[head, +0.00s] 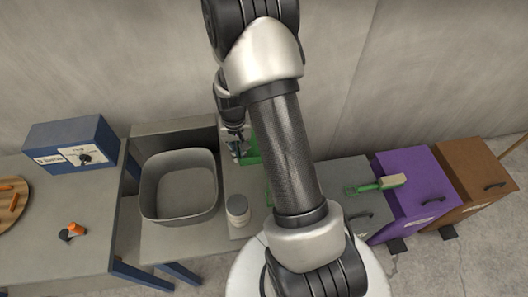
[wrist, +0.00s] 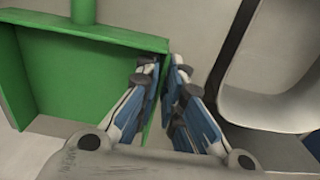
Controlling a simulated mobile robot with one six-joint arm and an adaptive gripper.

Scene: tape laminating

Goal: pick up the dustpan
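The green dustpan (wrist: 75,75) fills the left of the wrist view, with its handle running up out of the picture. In the head view only a green part of it (head: 251,151) shows beside my arm, which hides the rest. My gripper (wrist: 162,68) is at the dustpan's right side wall. The two blue-padded fingers are close together with the thin green wall between them, and look closed on it. In the head view my gripper (head: 238,143) is small and partly covered by my arm.
A grey basin (head: 180,187) stands left of the dustpan, and a white-lidded jar (head: 237,209) in front. A green brush with pale bristles (head: 378,186) lies at right, near purple (head: 412,190) and brown (head: 470,180) bins. A blue box (head: 72,145) stands far left.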

